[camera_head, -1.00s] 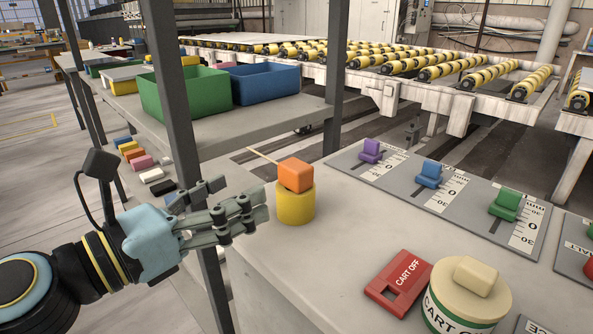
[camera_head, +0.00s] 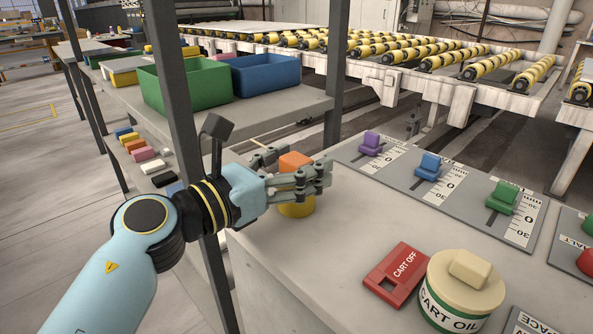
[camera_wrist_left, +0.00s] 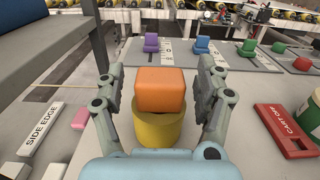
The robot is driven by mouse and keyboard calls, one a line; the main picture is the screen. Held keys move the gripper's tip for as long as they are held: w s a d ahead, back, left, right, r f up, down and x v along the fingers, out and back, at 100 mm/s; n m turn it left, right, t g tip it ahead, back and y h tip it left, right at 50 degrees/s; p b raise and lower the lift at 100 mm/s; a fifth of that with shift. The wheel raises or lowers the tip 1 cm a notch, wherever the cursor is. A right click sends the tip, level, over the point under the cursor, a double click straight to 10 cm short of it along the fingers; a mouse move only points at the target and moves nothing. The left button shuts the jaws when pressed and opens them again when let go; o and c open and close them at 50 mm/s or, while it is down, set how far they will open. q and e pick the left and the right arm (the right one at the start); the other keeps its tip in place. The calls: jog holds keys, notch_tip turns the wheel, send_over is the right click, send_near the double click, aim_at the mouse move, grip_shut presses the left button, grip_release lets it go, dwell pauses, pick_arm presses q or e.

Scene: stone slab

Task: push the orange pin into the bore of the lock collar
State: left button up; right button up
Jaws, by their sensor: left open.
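The orange pin (camera_head: 294,161), a rounded block, rests on top of the yellow collar (camera_head: 297,209), a short cylinder standing on the stone slab. In the left wrist view the pin (camera_wrist_left: 160,90) is upright above the collar (camera_wrist_left: 157,131); the bore is hidden. My left gripper (camera_head: 303,170) is open with its fingers on either side of the pin. In the left wrist view the open fingers (camera_wrist_left: 160,72) show a gap to the pin on both sides. My right gripper is not in view.
A red CART OFF plate (camera_head: 398,276) and a CART OIL tin (camera_head: 459,297) stand to the right on the slab. Slider panels with purple (camera_head: 371,143), blue (camera_head: 428,166) and green (camera_head: 501,197) knobs lie behind. A dark post (camera_head: 175,90) rises left of the slab.

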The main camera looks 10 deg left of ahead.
pick_arm(q)
jog(key=c, duration=1.4)
